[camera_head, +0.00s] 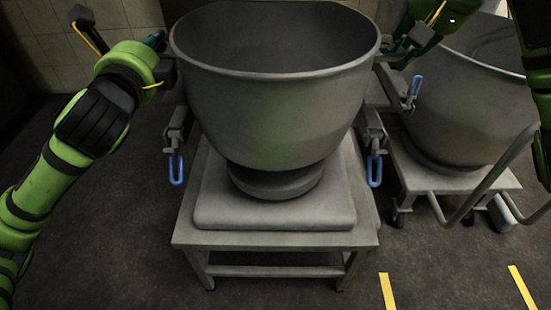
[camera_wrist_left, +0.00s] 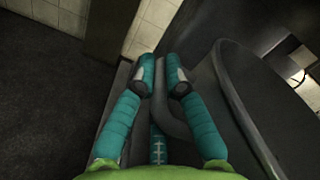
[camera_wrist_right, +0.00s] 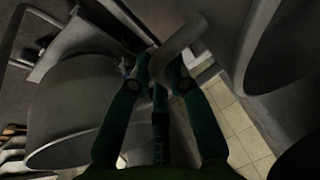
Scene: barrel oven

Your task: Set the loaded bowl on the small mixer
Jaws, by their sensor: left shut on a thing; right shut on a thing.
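A large grey metal bowl (camera_head: 275,110) is in the middle of the head view, upright, over a low grey table-like stand (camera_head: 275,240) that I take for the small mixer. Its foot is over the raised plate of the stand; I cannot tell whether it rests there. What I see of its inside is plain grey, with no load visible. My left gripper (camera_head: 160,42) is shut on the bowl's left handle, also seen in the left wrist view (camera_wrist_left: 178,122). My right gripper (camera_head: 404,42) is shut on the right handle, a bent bar in the right wrist view (camera_wrist_right: 182,42).
Blue-handled clamps hang at the left (camera_head: 176,170) and right (camera_head: 375,171) of the stand. A second grey bowl (camera_head: 455,110) stands on a wheeled trolley (camera_head: 460,182) close by on the right. Yellow floor stripes (camera_head: 387,291) lie in front. The floor at left is clear.

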